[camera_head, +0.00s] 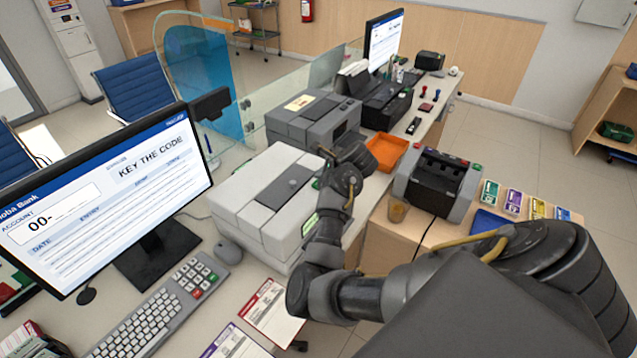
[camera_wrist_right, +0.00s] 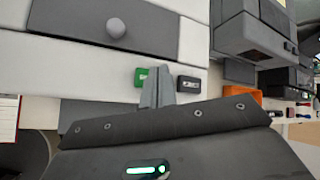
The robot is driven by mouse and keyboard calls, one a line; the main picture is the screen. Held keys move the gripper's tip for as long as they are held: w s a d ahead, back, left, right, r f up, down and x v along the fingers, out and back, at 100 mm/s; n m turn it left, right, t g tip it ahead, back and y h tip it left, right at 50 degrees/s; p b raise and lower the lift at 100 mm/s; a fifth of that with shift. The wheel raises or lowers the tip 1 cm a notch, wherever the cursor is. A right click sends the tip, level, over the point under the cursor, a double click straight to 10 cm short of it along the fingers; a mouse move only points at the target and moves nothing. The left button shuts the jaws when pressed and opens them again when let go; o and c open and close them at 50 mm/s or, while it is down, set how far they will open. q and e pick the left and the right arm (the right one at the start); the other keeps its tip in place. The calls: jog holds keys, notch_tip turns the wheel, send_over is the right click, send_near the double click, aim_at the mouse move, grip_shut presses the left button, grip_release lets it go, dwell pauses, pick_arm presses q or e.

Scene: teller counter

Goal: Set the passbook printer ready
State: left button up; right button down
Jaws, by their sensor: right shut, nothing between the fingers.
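A white and grey box-shaped machine (camera_head: 262,205), which looks like the passbook printer, stands on the counter right of the monitor. In the right wrist view its white body (camera_wrist_right: 70,60) bears a grey panel with a round knob (camera_wrist_right: 115,28). A green button (camera_wrist_right: 141,77) and a dark button (camera_wrist_right: 188,84) sit near its edge. My right gripper (camera_head: 328,158) is shut and empty beside the machine's far right end. Its fingers (camera_wrist_right: 158,86) show between the two buttons; I cannot tell whether they touch. The monitor (camera_head: 105,200) reads "KEY THE CODE" and "00-". My left gripper is not in view.
A grey machine (camera_head: 300,118), an orange tray (camera_head: 385,153) and a dark counting machine (camera_head: 438,180) stand close to my right arm. A glass screen edges the counter.

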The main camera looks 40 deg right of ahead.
jog(key=shift+f, duration=0.2)
jog(key=shift+f, duration=0.25)
jog(key=shift+f+b, duration=0.45)
jog(key=shift+b, duration=0.1)
dwell(0.8)
jog(key=shift+r, duration=0.1)
jog(key=shift+r+p, duration=0.8)
jog(key=shift+p, duration=0.2)
notch_tip(320, 180, up, 5)
jog(key=p, duration=0.5)
